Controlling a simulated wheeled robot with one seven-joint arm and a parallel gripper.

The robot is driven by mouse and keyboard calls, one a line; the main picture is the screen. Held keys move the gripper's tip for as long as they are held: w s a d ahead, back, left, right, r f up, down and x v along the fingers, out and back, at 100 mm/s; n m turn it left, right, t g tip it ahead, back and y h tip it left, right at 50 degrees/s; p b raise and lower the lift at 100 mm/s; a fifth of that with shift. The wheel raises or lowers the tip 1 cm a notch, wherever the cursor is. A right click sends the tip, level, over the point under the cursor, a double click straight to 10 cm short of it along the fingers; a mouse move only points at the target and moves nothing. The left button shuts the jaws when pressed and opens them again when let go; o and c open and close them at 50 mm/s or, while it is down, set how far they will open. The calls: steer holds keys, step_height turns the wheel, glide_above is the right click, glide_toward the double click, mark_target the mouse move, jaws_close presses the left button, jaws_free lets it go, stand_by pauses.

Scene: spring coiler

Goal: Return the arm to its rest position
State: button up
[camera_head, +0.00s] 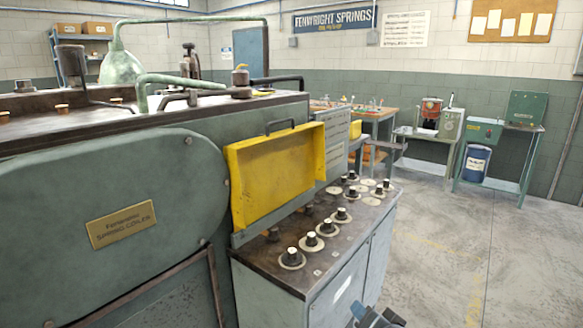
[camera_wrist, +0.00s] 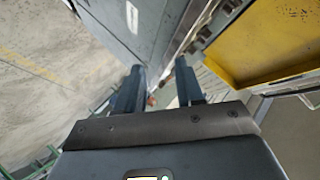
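My gripper (camera_head: 376,316) shows only in part at the bottom edge of the head view, low beside the front corner of the control cabinet (camera_head: 345,290). In the wrist view my gripper (camera_wrist: 158,78) has its two dark fingers apart, with a gap between them and nothing held. The grey cabinet (camera_wrist: 145,30) lies just past the fingertips in that view; whether they touch it I cannot tell. Most of my arm is out of view.
A yellow cover (camera_head: 275,170) with a handle stands upright behind the knobs (camera_head: 312,241); it fills the wrist view's upper right (camera_wrist: 265,40). The big green spring coiler (camera_head: 110,215) takes up the left. Open concrete floor (camera_head: 450,250) lies right.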

steer(key=s+d+f+n+t+h, duration=0.1)
steer(key=s+d+f+n, duration=0.1)
steer(key=s, duration=1.3)
steer(key=s+d+f+n, duration=0.1)
steer(key=s+d+f, duration=0.1)
steer(key=s, duration=1.3)
steer(key=s+r+n, duration=0.2)
steer(key=s+r, duration=0.6)
steer(key=s, duration=0.2)
steer(key=s+d+r+n+t+h, duration=0.1)
steer(key=s+r+n, duration=0.1)
steer(key=s+r, duration=0.5)
steer(key=v, duration=0.3)
steer(key=shift+s, duration=0.2)
